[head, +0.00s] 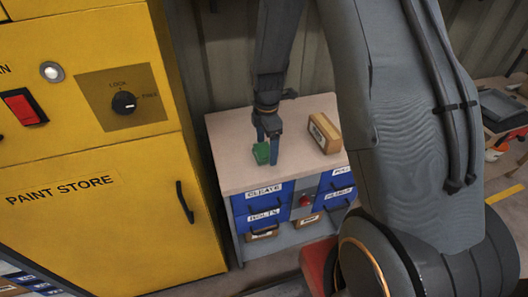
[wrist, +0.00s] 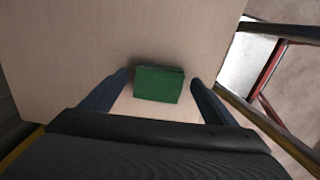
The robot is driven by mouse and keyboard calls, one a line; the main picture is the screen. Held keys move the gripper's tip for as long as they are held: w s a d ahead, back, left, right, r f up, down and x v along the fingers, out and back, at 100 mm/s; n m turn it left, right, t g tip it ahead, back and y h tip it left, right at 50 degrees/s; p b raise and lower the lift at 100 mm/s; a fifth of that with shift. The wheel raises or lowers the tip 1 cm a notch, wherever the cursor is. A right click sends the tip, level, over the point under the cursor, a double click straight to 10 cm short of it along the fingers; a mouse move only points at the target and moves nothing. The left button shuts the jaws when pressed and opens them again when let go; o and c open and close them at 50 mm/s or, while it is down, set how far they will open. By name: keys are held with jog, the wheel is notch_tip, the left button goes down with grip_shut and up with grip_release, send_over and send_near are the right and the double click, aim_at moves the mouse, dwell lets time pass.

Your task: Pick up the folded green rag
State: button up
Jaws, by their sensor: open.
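The folded green rag (head: 261,153) lies on the pale top of a small drawer cabinet in the head view. It shows in the wrist view as a green block (wrist: 160,84), just beyond and between the two blue fingers. My gripper (head: 268,153) points down over the cabinet top, close beside the rag. In the wrist view my gripper (wrist: 160,85) is open, with a finger on each side of the rag and a gap on both sides. I cannot tell whether a finger touches the rag.
The yellow paint store cabinet (head: 90,215) stands close on the left. Blue labelled drawers (head: 264,202) are below the top. A bench with tools (head: 500,105) is at far right.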

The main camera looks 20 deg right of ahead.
aim_at(267, 149)
jog(key=shift+f, duration=0.35)
jog(key=c, duration=1.1)
jog(key=shift+r, duration=0.1)
jog(key=shift+c, duration=0.2)
notch_tip(267, 149, up, 10)
jog(key=b, duration=0.2)
jog(key=o, duration=0.5)
jog(key=c, duration=0.4)
